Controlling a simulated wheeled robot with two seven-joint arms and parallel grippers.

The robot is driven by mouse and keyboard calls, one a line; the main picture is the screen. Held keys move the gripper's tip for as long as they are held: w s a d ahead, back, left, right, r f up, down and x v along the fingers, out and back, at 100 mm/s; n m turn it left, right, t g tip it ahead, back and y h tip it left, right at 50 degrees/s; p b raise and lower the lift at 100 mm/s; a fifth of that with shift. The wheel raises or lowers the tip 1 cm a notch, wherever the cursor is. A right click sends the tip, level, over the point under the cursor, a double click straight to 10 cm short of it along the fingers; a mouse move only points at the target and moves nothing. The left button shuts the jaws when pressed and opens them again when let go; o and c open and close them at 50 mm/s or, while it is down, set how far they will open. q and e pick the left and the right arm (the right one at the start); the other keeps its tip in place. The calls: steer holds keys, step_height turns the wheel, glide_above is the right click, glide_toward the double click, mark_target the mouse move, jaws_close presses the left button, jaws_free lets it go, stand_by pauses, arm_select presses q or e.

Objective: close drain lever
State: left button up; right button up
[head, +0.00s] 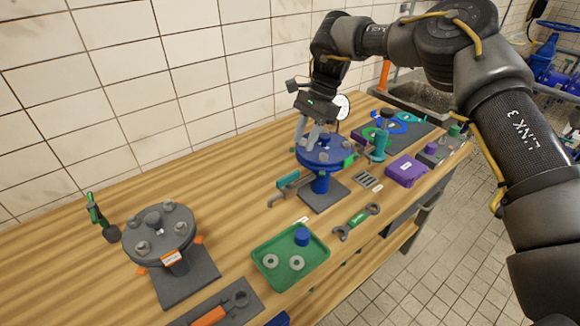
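A green-handled lever (94,209) on a dark body stands beside the grey bolted flange (158,230) at the left; it may be the drain lever, but I cannot tell for sure. A blue round flange (322,162) on a blue post and dark base stands mid-bench, with a small green part (349,160) on its right edge. My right gripper (307,147) points down at the left rear of the blue flange. Its two grey fingers look apart with nothing visible between them; contact with the flange is unclear. My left gripper is out of view.
A green tray (262,262) holds washers and a blue cap. A wrench (357,221), a teal-handled tool (288,187) and a purple box (407,171) lie around the blue flange. A tiled wall backs the bench. Bare wood lies between the two flanges.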

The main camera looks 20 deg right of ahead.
mark_target(288, 175)
steer(key=shift+s+a+f, duration=0.2)
steer(key=shift+a+f, duration=0.3)
steer(key=shift+s+a+f, duration=0.2)
steer(key=shift+a+f, duration=0.25)
steer(key=shift+a, duration=0.05)
steer(key=shift+w+a+f+p, duration=0.1)
steer(key=shift+a+f+p, duration=0.1)
steer(key=shift+f, duration=0.3)
steer(key=shift+a+f+p, duration=0.15)
steer(key=shift+f+p, duration=0.05)
steer(key=shift+f, duration=0.25)
steer(key=x, duration=0.2)
steer(key=p+x, duration=0.1)
steer(key=x, duration=0.2)
steer(key=shift+d+f, duration=0.1)
steer(key=shift+d, duration=0.15)
steer(key=shift+a+f, duration=0.2)
steer(key=shift+f, duration=0.05)
steer(key=shift+w+a+f+p, duration=0.1)
steer(key=shift+a+f+p, duration=0.05)
steer(key=shift+f+p, duration=0.2)
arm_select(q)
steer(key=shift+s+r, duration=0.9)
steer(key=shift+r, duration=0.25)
arm_select(e)
jaws_close()
